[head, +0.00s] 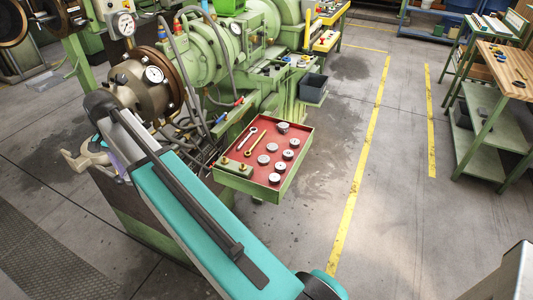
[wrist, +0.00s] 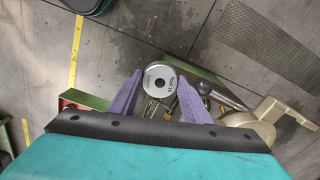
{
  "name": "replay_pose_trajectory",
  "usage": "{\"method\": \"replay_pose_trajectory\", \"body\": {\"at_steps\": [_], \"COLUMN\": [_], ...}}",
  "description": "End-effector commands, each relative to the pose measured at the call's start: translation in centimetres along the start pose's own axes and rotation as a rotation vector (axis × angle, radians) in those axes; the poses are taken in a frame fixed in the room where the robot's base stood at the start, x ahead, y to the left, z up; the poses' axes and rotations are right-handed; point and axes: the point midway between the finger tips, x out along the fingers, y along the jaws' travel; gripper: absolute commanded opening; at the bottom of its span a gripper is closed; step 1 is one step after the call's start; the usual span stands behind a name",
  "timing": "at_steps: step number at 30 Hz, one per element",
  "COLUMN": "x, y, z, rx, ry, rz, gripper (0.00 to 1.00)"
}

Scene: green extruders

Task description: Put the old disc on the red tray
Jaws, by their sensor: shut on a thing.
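In the wrist view, my gripper (wrist: 160,88) has two purple fingers shut on a round grey metal disc (wrist: 159,72) with a light centre and small lettering I cannot read surely. In the head view, the disc is hidden behind my arm, and only a little purple of my gripper (head: 117,161) shows beside the extruder's front end. The red tray (head: 245,185), with green outer walls, is to the right of my gripper in the head view. It holds several round metal discs, a silver wrench (head: 246,138) and a brass-coloured wrench (head: 257,137).
The brown extruder head (head: 140,85) stands just beyond my gripper. An open beige clamp (head: 85,162) is at its left. A dark bin (head: 313,88) hangs behind the tray. A workbench (head: 510,68) stands at far right. The floor right of the tray is clear.

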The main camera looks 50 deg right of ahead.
Motion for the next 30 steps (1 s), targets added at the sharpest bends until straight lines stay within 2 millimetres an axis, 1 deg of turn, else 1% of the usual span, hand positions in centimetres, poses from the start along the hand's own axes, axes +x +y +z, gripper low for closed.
{"method": "replay_pose_trajectory", "body": {"at_steps": [8,18,30], "x": [1.2,2.4,3.2], "y": [0.6,1.4,2.0], "z": [0.5,1.1,1.5], "rx": [-0.202,-0.588,-1.045], "ry": [0.000,0.000,0.001], "rz": [0.000,0.000,-0.001], "gripper": [0.08,0.08,0.08]}}
